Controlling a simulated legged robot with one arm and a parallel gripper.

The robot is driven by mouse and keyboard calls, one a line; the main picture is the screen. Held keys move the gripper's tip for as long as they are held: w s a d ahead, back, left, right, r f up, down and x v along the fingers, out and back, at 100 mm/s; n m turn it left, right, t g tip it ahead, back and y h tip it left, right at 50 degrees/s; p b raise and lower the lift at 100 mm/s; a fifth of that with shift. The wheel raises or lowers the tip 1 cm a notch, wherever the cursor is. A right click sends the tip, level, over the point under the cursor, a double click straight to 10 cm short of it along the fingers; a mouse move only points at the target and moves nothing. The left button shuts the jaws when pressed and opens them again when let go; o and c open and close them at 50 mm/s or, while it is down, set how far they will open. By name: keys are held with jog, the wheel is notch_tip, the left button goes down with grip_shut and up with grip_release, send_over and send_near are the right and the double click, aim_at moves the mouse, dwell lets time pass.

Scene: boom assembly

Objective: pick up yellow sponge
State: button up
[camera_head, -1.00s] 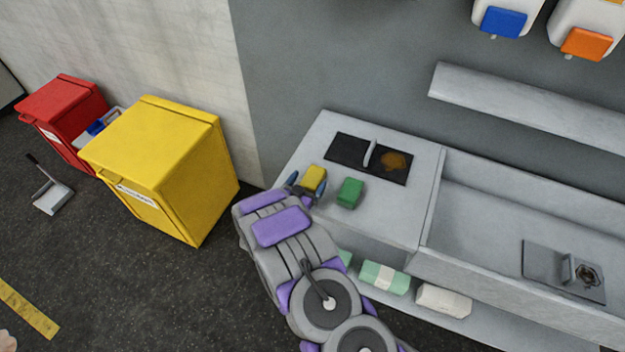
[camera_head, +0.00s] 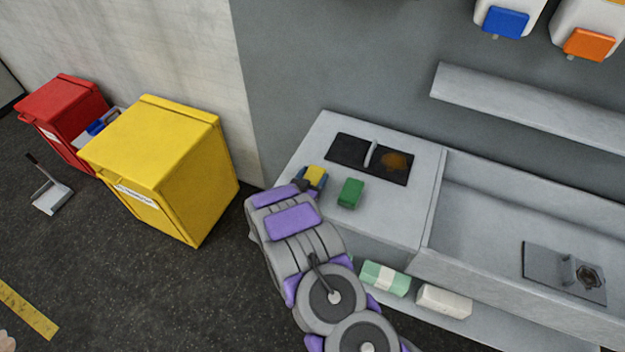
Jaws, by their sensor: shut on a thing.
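The yellow sponge (camera_head: 316,177) is a small block at the left front of the grey counter. My gripper (camera_head: 314,179) is shut on it, with dark fingers on either side. Whether the sponge still touches the counter cannot be told. My purple and grey arm reaches in from below and hides part of the counter's left front edge.
A green sponge (camera_head: 350,193) lies just right of my gripper. Behind it is a dark plate (camera_head: 345,152) with an upright handle and a brown stain. A sink basin (camera_head: 480,220) is at right. A yellow bin (camera_head: 165,165) stands at left.

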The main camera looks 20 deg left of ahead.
jog(key=shift+d, duration=0.25)
